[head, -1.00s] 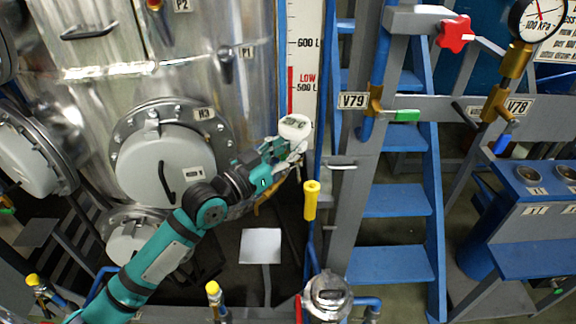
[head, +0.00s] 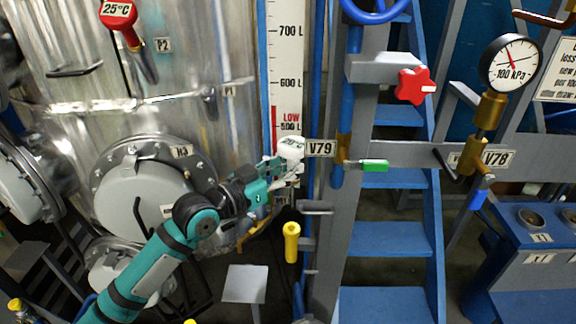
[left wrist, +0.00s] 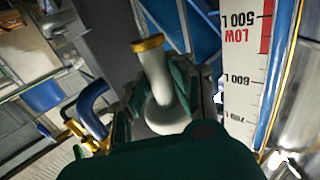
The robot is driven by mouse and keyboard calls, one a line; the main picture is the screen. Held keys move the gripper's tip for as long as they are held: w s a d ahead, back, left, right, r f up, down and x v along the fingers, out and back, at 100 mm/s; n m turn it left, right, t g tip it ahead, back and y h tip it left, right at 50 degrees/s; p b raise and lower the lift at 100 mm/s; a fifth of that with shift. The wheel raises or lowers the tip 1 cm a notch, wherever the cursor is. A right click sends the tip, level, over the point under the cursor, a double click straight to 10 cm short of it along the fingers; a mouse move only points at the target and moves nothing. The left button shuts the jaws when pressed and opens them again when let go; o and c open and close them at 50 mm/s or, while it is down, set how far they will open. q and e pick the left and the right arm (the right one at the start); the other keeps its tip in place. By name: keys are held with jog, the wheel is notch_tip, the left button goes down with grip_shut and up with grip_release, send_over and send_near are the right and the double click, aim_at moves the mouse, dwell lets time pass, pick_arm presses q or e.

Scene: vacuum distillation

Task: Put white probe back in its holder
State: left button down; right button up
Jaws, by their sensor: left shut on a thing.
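The white probe (head: 290,147) has a pale round head with a small display. My left gripper (head: 286,174) is shut on it, in front of the level scale's lower end. In the left wrist view the probe (left wrist: 153,72) shows as a pale round part and shaft with a gold-coloured end, between my left gripper's dark green fingers (left wrist: 160,105). A dark fitting (head: 210,102) on the steel vessel near the P1 label is apart from the probe; I cannot tell whether it is the holder. My right gripper is out of view.
A red probe (head: 118,14) reading 25°C sits in the fitting by P2. The level scale (head: 288,80) and a grey post (head: 350,220) stand close to the gripper. A yellow handle (head: 291,243) is below it. A blue ladder (head: 385,240) is at right.

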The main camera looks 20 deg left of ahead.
pick_arm(q)
jog(key=shift+f+b, duration=0.5)
jog(key=shift+f, duration=0.35)
notch_tip(320, 180, down, 2)
jog(key=shift+a+f+b, duration=0.1)
jog(key=shift+f+b, duration=0.15)
jog(key=shift+b, duration=0.65)
jog(key=shift+f+b, duration=0.5)
jog(key=shift+f, duration=0.2)
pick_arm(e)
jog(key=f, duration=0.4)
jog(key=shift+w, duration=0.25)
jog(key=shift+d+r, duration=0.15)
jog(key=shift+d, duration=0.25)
pick_arm(q)
jog(key=shift+p, duration=0.5)
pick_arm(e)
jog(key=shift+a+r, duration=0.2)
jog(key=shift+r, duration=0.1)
pick_arm(q)
jog(key=shift+f, duration=0.15)
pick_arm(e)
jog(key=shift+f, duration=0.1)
pick_arm(q)
jog(key=shift+f+b, duration=0.35)
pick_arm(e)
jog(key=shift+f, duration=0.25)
